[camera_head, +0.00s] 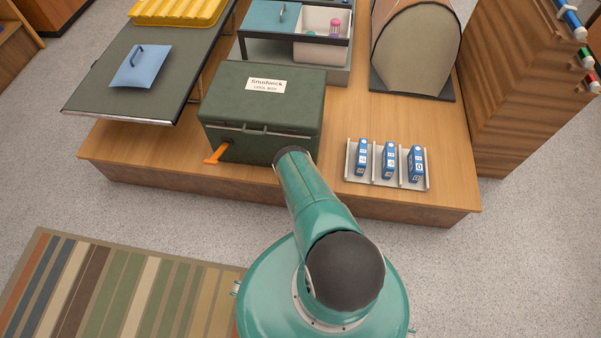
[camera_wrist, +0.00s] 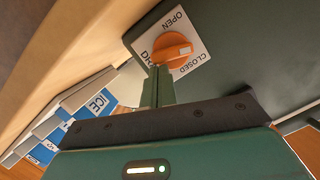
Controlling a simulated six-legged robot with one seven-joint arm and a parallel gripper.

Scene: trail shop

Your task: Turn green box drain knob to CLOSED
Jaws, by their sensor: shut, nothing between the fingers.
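The green cool box (camera_head: 262,105) stands lidded on a wooden platform. Its drain knob is hidden behind my arm in the head view. In the wrist view the orange round knob (camera_wrist: 170,46) sits on a white label (camera_wrist: 200,55) reading OPEN and CLOSED, seen upside down. A pale mark on the knob faces right in the picture, nearer the CLOSED word than the OPEN word. My gripper (camera_wrist: 160,75) is shut and empty, its fingertips at the knob's lower edge; I cannot tell whether they touch it. The head view does not show the gripper.
A grey table (camera_head: 105,92) stands left. The floor in front has a striped rug (camera_head: 110,285).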

